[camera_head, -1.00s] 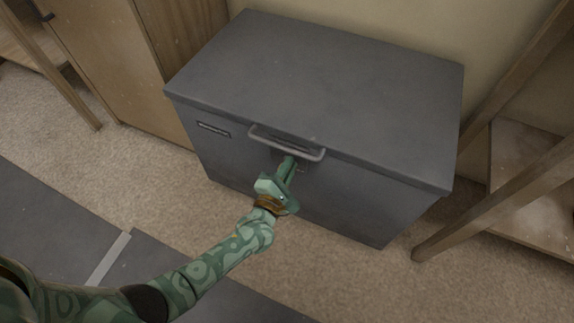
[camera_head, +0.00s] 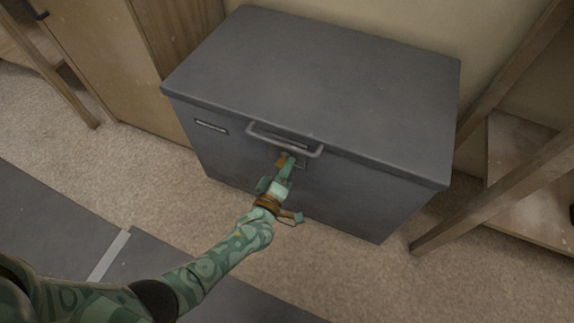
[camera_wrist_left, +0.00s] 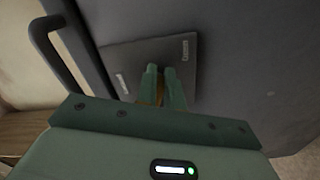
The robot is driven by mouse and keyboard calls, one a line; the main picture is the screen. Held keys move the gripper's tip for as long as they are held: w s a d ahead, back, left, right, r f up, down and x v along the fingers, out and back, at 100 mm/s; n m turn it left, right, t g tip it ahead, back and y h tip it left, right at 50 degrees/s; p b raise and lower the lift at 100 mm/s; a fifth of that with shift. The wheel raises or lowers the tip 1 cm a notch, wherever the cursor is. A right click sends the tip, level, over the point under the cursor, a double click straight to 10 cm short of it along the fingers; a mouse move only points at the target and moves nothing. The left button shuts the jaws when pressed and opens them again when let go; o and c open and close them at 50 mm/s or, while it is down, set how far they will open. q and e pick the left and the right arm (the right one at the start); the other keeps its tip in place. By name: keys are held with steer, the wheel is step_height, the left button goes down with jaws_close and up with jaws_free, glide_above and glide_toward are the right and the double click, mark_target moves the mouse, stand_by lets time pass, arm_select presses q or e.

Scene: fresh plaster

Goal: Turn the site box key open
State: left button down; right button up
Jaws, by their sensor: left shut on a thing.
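The grey site box (camera_head: 320,70) stands on the floor with its lid closed. Its front has a bar handle (camera_head: 284,140) near the top and a lock plate (camera_head: 302,163) just below it. My green left gripper (camera_head: 287,161) is at this plate, rolled to one side. In the left wrist view its fingers (camera_wrist_left: 164,80) are shut on the brass-coloured key (camera_wrist_left: 160,96), which shows as a thin strip between them. The dark lock plate (camera_wrist_left: 120,58) lies behind the fingertips and has two small labels. The keyhole is hidden by the fingers. My right gripper is not in view.
The handle (camera_wrist_left: 55,62) passes close to the left of the gripper in the wrist view. A wooden cabinet (camera_head: 110,60) stands left of the box. A wooden trestle or shelf frame (camera_head: 500,195) stands at the right. The carpet (camera_head: 330,265) in front is clear.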

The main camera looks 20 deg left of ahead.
arm_select(q)
steer(key=shift+s+f+m, duration=0.15)
steer(key=shift+f+m, duration=0.15)
steer(key=shift+m, duration=0.5)
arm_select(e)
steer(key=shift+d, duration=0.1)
arm_select(q)
steer(key=c, duration=1.5)
jaws_free()
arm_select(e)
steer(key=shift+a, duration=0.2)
